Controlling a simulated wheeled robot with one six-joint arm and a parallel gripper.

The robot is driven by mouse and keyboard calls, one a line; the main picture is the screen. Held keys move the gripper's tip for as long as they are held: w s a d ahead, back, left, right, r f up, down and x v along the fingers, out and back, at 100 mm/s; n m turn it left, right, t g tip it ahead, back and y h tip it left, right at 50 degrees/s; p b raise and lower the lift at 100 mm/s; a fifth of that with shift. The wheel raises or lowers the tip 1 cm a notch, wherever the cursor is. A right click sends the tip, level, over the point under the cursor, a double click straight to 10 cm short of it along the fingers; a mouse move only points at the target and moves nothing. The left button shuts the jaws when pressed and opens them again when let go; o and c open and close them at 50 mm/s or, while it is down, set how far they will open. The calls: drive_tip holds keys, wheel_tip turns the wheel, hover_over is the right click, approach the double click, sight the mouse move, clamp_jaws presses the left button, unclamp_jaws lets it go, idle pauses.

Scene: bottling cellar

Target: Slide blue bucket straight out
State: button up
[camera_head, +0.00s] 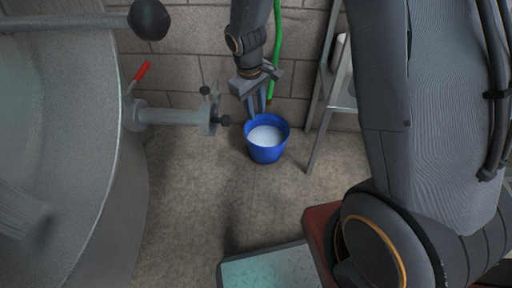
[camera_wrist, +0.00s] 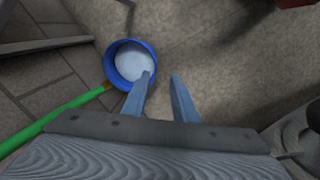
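The blue bucket (camera_head: 266,154) stands upright on the floor near the block wall, with whitish liquid or foam inside. My gripper (camera_head: 257,114) points down at the bucket's far rim in the head view. In the wrist view, the bucket (camera_wrist: 112,72) is left of centre. There my gripper (camera_wrist: 162,76) has its two fingers apart with a gap between them. The left finger overlaps the bucket's rim and inside, and the right finger lies outside it. I cannot tell whether either finger touches the rim.
A pipe with a valve (camera_head: 170,116) and red handle (camera_head: 141,71) juts from the big metal tank (camera_head: 75,130) left of the bucket. A green hose (camera_head: 276,45) hangs behind it; a ladder-like frame (camera_head: 328,110) stands right. Floor (camera_head: 210,195) in front is clear up to a metal plate (camera_head: 270,270).

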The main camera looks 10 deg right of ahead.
drive_tip(key=n+b, duration=0.2)
drive_tip(key=b, duration=0.4)
hover_over(258, 154)
drive_tip(key=f, duration=2.4)
drive_tip(key=shift+s+a+f, duration=0.2)
drive_tip(key=shift+a+f, duration=0.15)
drive_tip(key=shift+f, duration=0.05)
drive_tip(key=shift+w+d+f+b, duration=0.1)
drive_tip(key=shift+f+b, duration=0.65)
drive_tip(key=shift+f, duration=0.55)
drive_tip(key=shift+w+d+f+b, duration=0.15)
drive_tip(key=shift+f+b, duration=0.65)
drive_tip(key=shift+f, duration=0.45)
drive_tip(key=shift+w+d+f+b, duration=0.1)
drive_tip(key=shift+f+b, duration=0.65)
drive_tip(key=shift+f, duration=0.55)
drive_tip(key=shift+s, duration=0.1)
clamp_jaws()
